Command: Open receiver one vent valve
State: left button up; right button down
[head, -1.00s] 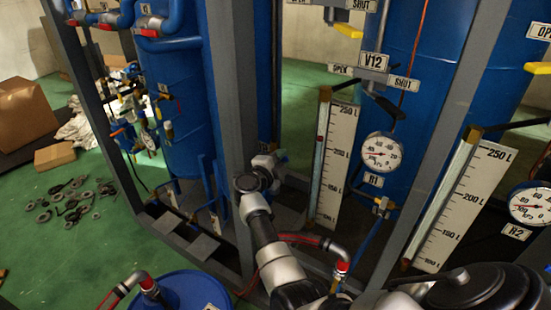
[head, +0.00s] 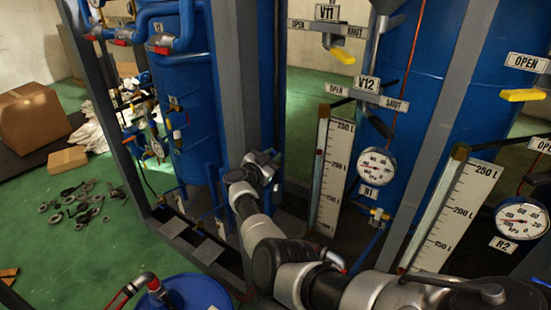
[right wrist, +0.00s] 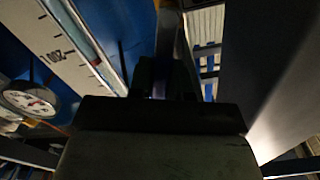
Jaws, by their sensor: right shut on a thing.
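The valve labelled V12 (head: 367,84) is at upper centre-right in the head view, between OPEN and SHUT labels. My right arm reaches up from the bottom right. My right gripper (head: 268,170) is left of that scale, near a grey post, with its fingertips largely hidden. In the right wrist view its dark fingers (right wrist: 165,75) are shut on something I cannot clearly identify. The left gripper is not in view.
Grey frame posts (head: 230,80) stand close to my right arm. Valve V11 with a yellow handle (head: 342,56) is above V12. A second scale (head: 460,215) and the R2 gauge (head: 522,218) are at right. A blue drum (head: 190,292) is at bottom left.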

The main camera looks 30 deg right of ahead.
jog(key=shift+w+a+r+n, duration=0.15)
jog(key=shift+w+n, duration=0.2)
jog(key=shift+n, duration=0.45)
jog(key=c, duration=1)
grip_release()
jog(key=shift+w, duration=0.1)
jog(key=shift+c, duration=0.2)
jog(key=p+v, duration=0.5)
jog(key=v, duration=0.5)
jog(key=shift+a+p, duration=0.35)
jog(key=shift+p, duration=0.05)
